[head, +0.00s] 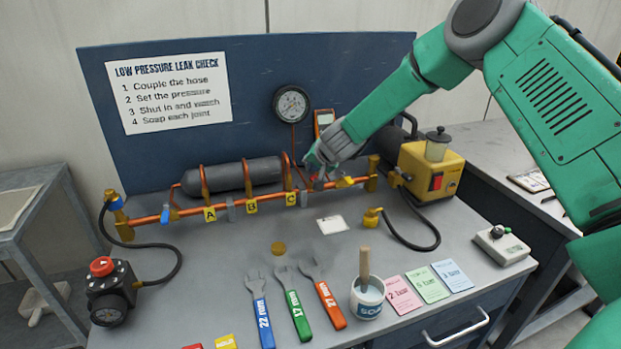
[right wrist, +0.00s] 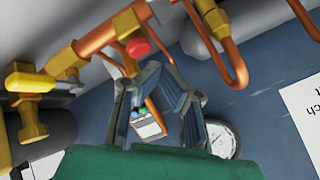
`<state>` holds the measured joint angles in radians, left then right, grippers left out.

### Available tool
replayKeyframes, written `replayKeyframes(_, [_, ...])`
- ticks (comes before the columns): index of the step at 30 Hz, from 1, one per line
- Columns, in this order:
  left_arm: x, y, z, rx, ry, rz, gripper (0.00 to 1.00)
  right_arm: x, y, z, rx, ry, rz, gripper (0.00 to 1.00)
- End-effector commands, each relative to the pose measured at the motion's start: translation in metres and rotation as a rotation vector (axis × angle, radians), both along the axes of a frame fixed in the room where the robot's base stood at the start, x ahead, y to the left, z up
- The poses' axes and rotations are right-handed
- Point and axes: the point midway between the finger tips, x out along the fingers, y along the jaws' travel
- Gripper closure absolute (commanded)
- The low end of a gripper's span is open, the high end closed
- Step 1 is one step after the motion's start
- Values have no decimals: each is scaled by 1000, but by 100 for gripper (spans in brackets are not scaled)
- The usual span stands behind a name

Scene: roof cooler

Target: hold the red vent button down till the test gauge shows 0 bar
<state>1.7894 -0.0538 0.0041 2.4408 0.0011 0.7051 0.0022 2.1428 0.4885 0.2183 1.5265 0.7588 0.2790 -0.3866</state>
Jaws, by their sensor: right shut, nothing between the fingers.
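The red vent button (right wrist: 138,47) sits on a brass fitting of the copper pipe in the right wrist view. In the head view my gripper largely hides that spot. My right gripper (head: 316,160) is shut and empty at the pipe, right of tag C. In the right wrist view its dark fingers (right wrist: 152,76) end close by the button; I cannot tell whether they touch it. The round test gauge (head: 292,104) hangs on the blue back panel and also shows in the right wrist view (right wrist: 222,138). Its reading is too small to tell. My left gripper is not in view.
The copper pipe (head: 187,214) runs across the bench with a grey cylinder (head: 262,172) behind it. A yellow pump (head: 430,168) stands at right. A regulator with a red knob (head: 102,267) is at left. Spanners, a soap pot (head: 367,303) and cards lie in front.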

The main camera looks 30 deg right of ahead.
Motion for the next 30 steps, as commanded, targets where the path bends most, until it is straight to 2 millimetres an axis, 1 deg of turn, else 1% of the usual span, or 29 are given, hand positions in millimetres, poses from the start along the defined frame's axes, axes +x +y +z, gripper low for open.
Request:
replayKeyframes(4, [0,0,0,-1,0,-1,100,0,-1,0,0,0,-2,100])
replayKeyframes(15, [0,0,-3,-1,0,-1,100,-1,11,-3,-8,0,-1,100])
replayKeyframes(21, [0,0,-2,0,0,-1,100,-1,7,-4,-2,0,-2,100])
replayKeyframes(30, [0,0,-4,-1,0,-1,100,-1,6,-8,-1,1,-2,100])
